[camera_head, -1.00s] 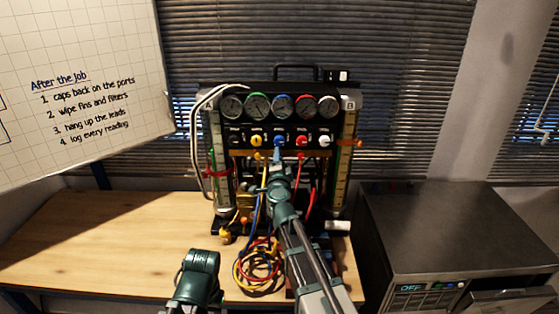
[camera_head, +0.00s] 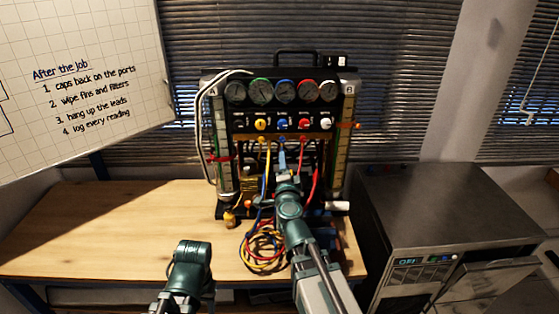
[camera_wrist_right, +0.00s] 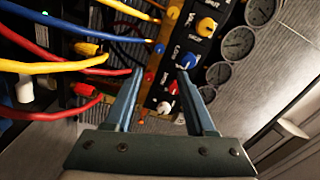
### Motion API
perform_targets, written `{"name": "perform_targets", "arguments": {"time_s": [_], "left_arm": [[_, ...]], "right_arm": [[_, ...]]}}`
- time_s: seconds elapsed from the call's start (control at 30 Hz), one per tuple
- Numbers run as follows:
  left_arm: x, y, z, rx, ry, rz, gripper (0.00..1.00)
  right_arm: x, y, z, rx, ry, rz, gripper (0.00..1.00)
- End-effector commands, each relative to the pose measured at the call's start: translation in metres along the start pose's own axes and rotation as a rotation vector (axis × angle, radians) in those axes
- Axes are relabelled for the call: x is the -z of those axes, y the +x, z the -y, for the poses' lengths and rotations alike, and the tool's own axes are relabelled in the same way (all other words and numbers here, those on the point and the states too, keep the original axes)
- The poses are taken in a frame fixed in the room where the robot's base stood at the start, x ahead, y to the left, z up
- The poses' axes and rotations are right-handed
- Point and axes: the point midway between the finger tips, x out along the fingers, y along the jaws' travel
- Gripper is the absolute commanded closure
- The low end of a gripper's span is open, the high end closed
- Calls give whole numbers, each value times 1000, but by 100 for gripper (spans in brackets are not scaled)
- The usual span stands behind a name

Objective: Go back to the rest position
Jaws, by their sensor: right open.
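My right gripper (camera_head: 284,176) is in front of the lower part of the gauge rig (camera_head: 239,126), its arm coming up from the bottom right. In the right wrist view the gripper (camera_wrist_right: 160,75) shows with its two fingers spread apart and nothing between them. Past the fingertips are a blue knob (camera_wrist_right: 187,60), a white knob (camera_wrist_right: 164,107) and hose ends; I cannot tell the exact gap. Part of my left arm shows at the bottom of the head view, but its gripper does not.
Coiled hoses (camera_head: 262,251) lie on the wooden bench (camera_head: 110,225) below the rig, close to my right arm. Yellow, red and blue hoses (camera_wrist_right: 35,67) cross the left of the wrist view. A dark metal unit (camera_head: 450,210) stands at right. The bench's left side is clear.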

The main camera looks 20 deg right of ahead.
Motion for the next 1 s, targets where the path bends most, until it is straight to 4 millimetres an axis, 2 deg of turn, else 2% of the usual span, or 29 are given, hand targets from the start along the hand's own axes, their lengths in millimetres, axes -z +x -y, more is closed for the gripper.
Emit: {"name": "perform_targets", "arguments": {"time_s": [0.4, 0.5, 0.57, 0.63, 0.7, 0.77, 0.8, 0.87, 0.9, 1.0], "left_arm": [[0, 0, 0, 0, 0, 0, 50], [0, 0, 0, 0, 0, 0, 50], [0, 0, 0, 0, 0, 0, 50], [0, 0, 0, 0, 0, 0, 50], [0, 0, 0, 0, 0, 0, 50], [0, 0, 0, 0, 0, 0, 50], [0, 0, 0, 0, 0, 0, 50], [0, 0, 0, 0, 0, 0, 50], [0, 0, 0, 0, 0, 0, 50], [0, 0, 0, 0, 0, 0, 50]], "right_arm": [[0, -1, 0, 0, 0, 1, 45], [-6, -1, 3, 14, -23, 30, 45], [-20, -2, 8, 37, -66, 86, 45], [-45, -7, 13, 73, -150, 193, 45], [-78, -16, 12, 100, -265, 339, 45], [-108, -29, 3, 104, -377, 480, 45], [-125, -39, -7, 95, -450, 574, 45], [-147, -57, -27, 64, -562, 712, 45], [-157, -70, -44, 30, -635, 802, 45], [-168, -104, -90, -92, -810, 1008, 45]]}}
